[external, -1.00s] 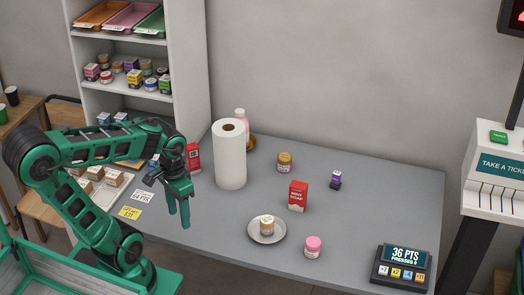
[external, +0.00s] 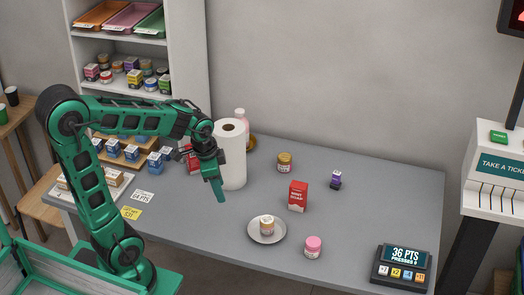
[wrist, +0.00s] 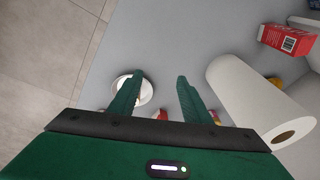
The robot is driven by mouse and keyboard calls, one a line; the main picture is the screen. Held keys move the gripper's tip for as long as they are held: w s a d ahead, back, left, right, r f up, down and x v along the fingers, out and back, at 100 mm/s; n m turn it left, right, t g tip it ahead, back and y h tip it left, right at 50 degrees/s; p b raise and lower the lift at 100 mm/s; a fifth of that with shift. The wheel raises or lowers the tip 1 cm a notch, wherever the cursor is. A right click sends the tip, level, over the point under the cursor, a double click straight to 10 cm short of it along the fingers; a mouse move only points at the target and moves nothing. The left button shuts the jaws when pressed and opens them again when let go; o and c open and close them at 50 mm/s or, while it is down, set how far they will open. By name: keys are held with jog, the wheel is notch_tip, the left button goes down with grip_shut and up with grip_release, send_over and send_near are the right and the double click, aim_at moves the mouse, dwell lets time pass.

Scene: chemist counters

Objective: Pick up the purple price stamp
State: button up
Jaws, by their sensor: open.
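The purple price stamp (external: 336,180) is small and dark with a purple body. It stands upright on the grey counter, toward the back right in the external view. I cannot make it out in the wrist view. My gripper (external: 219,192) is in front of the paper towel roll, well to the left of the stamp. In the wrist view my gripper (wrist: 160,85) has its two green fingers apart, with nothing held between them.
Between gripper and stamp stand a red soap box (external: 298,196) and a brown jar (external: 284,162). A plate (external: 280,236) with a jar, a pink jar (external: 313,247) and a points display (external: 401,268) are nearer the front. The paper towel roll (external: 231,160) stands beside my gripper.

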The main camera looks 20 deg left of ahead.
jog(key=w+d+f+m+t, duration=0.1)
jog(key=w+d+f+m, duration=0.2)
jog(key=w, duration=0.4)
jog(key=w+d+m+t, duration=0.2)
jog(key=w+d+m, duration=0.25)
jog(key=w, duration=0.35)
jog(key=m+t+h, duration=0.2)
jog(key=m+t, duration=0.6)
jog(key=m, duration=1)
send_over(335, 176)
jog(key=w, duration=0.2)
jog(key=f, duration=0.2)
jog(key=shift+w+d+f, duration=0.15)
jog(key=shift+d+f, duration=0.15)
jog(key=shift+f, duration=2.05)
notch_tip(335, 176, down, 3)
jog(key=shift+r, duration=0.1)
jog(key=shift+w+d+f+y, duration=0.1)
jog(key=shift+w+f+y, duration=0.1)
jog(key=shift+w, duration=0.35)
jog(key=shift+w+d+f+y, duration=0.1)
jog(key=shift+w+f, duration=0.05)
jog(key=shift+w, duration=0.35)
jog(key=shift+w+d+f, duration=0.1)
jog(key=shift+w+f, duration=0.05)
jog(key=shift+w, duration=0.2)
